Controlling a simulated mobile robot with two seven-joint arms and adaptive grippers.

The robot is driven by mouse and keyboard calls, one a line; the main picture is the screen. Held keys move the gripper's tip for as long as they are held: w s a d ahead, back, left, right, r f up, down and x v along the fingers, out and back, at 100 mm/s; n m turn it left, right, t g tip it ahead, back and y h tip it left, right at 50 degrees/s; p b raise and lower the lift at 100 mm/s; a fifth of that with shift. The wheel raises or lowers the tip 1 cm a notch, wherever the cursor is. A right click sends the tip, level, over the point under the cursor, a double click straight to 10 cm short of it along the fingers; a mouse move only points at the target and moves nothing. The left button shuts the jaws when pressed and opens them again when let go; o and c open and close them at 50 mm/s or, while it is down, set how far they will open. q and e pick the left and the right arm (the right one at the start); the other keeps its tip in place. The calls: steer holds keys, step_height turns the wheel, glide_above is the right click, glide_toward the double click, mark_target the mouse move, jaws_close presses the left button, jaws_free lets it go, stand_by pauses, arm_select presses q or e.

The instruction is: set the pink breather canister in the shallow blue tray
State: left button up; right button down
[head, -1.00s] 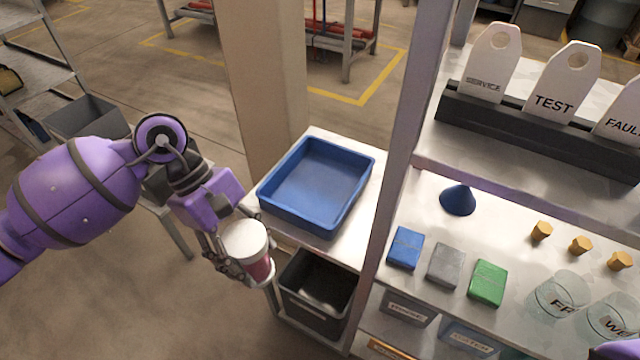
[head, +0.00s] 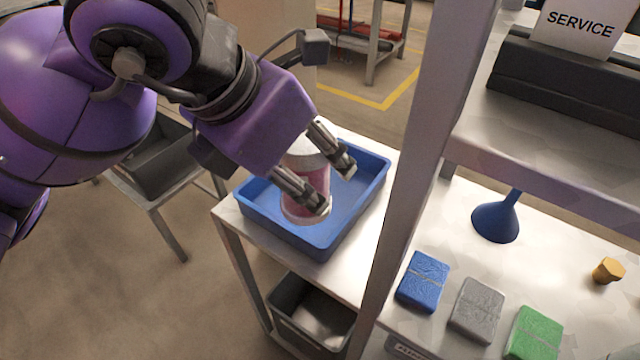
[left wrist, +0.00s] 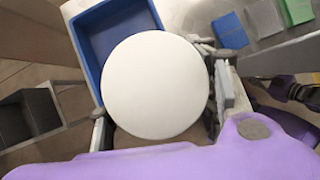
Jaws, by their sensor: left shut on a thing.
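The pink breather canister (head: 309,186) has a white lid and a pale base. My left gripper (head: 328,182) is shut on its sides and holds it roughly upright. The canister is over the near part of the shallow blue tray (head: 268,231); I cannot tell whether its base touches the tray floor. In the left wrist view the round white lid (left wrist: 155,85) fills the middle, with the tray (left wrist: 88,50) partly hidden behind it. Purple and dark parts, perhaps of my right arm, show at that view's right edge; its jaws cannot be made out.
A grey upright post (head: 425,150) stands right of the tray. Beyond it, the bench holds a blue funnel (head: 497,222) and blue, grey and green packs (head: 424,281). A dark bin (head: 290,310) sits below the tray. The tray's visible floor is empty.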

arm_select(q)
steer(key=shift+w+d+f+b, duration=0.15)
steer(key=shift+w+d+f, duration=0.05)
steer(key=shift+w+f, duration=1.95)
steer(key=shift+w+d+f+b, duration=0.15)
steer(key=shift+w+d+f, duration=0.1)
steer(key=shift+w+f, duration=1.85)
steer(key=shift+w+d+f+b, duration=0.15)
steer(key=shift+w+d+f, duration=0.05)
steer(key=shift+w+f, duration=1.95)
steer(key=o, duration=1.4)
steer(key=shift+r, duration=0.25)
steer(key=v, duration=1.1)
steer(key=shift+s+a+r+p, duration=0.15)
steer(key=shift+a+r+p, duration=0.1)
steer(key=shift+p, duration=0.2)
